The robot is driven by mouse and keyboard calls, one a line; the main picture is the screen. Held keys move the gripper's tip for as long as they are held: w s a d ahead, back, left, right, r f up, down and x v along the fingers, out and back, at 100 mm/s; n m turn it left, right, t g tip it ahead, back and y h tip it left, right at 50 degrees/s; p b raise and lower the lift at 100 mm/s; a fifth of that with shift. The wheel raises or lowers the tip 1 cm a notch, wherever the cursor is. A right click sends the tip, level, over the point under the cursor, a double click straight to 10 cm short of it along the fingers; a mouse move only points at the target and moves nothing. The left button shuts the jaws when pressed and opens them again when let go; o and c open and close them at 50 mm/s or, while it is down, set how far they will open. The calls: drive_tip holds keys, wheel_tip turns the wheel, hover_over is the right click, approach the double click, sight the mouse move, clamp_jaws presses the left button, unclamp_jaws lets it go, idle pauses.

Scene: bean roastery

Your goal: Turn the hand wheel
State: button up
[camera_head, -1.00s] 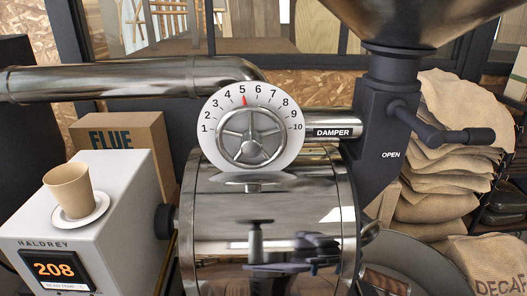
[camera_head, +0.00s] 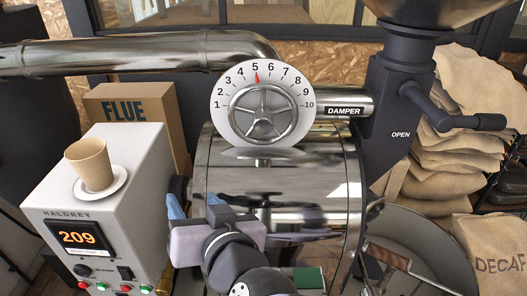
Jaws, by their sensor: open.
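The hand wheel (camera_head: 262,112) is a silver spoked wheel in the middle of a white round dial (camera_head: 223,108) numbered 1 to 10. The dial faces me above the shiny roaster drum. A red pointer stands at 5, at the top. My gripper (camera_head: 195,204) is in the lower middle of the view, in front of the drum and below and left of the wheel. Its two blue-tipped fingers are spread apart, pointing up, with nothing seen between them. It appears clear of the wheel. The whole wheel is in plain view.
A steel damper pipe (camera_head: 343,101) runs right from the dial to a dark chute with a black handle (camera_head: 452,116). A grey control box (camera_head: 137,167) at left bears a paper cup (camera_head: 90,163) on a saucer. A flue pipe (camera_head: 130,58) passes behind.

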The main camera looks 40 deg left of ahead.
drive_tip(key=w+d+r+m+t, duration=0.1)
drive_tip(key=w+r+m+t, duration=0.1)
drive_tip(key=w+r+t, duration=0.4)
drive_tip(key=t+h, duration=0.1)
drive_tip(key=t, duration=0.2)
approach(263, 127)
drive_tip(key=x, duration=0.4)
drive_tip(key=shift+n, duration=0.3)
drive_tip(key=shift+w+a, duration=0.1)
drive_tip(key=shift+p+x, duration=1.15)
drive_tip(key=shift+x, duration=2.45)
clamp_jaws()
